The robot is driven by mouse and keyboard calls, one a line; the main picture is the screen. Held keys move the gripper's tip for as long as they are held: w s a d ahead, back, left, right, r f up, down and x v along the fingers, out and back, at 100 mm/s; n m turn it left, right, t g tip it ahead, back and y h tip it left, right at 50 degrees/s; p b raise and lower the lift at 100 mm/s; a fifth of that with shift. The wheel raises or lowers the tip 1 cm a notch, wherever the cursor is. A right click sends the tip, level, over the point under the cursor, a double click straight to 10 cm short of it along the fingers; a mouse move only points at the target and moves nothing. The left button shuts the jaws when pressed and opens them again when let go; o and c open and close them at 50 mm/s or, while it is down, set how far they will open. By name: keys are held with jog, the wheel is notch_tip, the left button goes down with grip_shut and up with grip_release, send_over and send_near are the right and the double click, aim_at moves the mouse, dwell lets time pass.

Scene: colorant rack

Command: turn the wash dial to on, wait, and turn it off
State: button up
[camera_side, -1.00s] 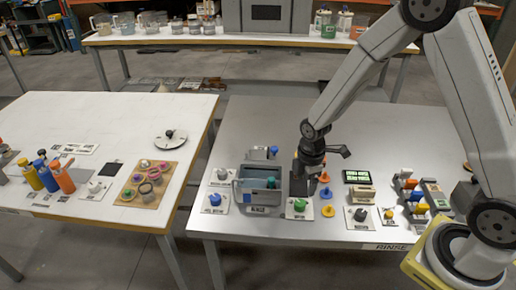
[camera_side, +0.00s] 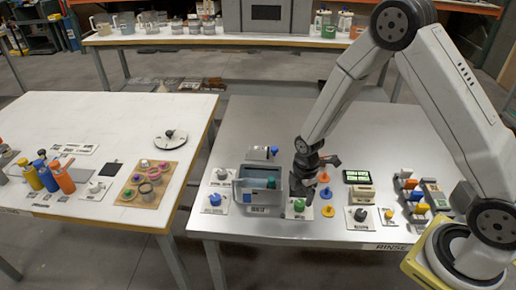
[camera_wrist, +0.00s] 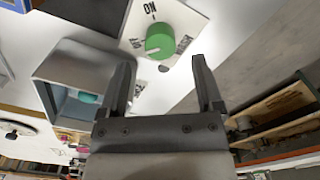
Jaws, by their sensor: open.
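A green dial (camera_wrist: 160,40) sits on a white plate (camera_wrist: 190,22) marked ON and OFF in the wrist view. The lettering at the plate's edge is too blurred to read surely as wash. Which mark the dial points to is unclear. The green dial also shows in the side view (camera_side: 299,205), at the table's front, right of a grey bin. My gripper (camera_side: 302,189) is just above and behind it, pointing down. In the wrist view, my gripper's fingers (camera_wrist: 162,64) are apart and empty, with the dial appearing beyond the gap between their tips.
The grey bin (camera_side: 240,196) stands close on the left of my gripper. A small lit display (camera_side: 357,177) and more dials lie farther right. The table's rear middle is clear.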

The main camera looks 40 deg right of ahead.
aim_at(300, 202)
jog(key=shift+f, duration=2.2)
grip_shut()
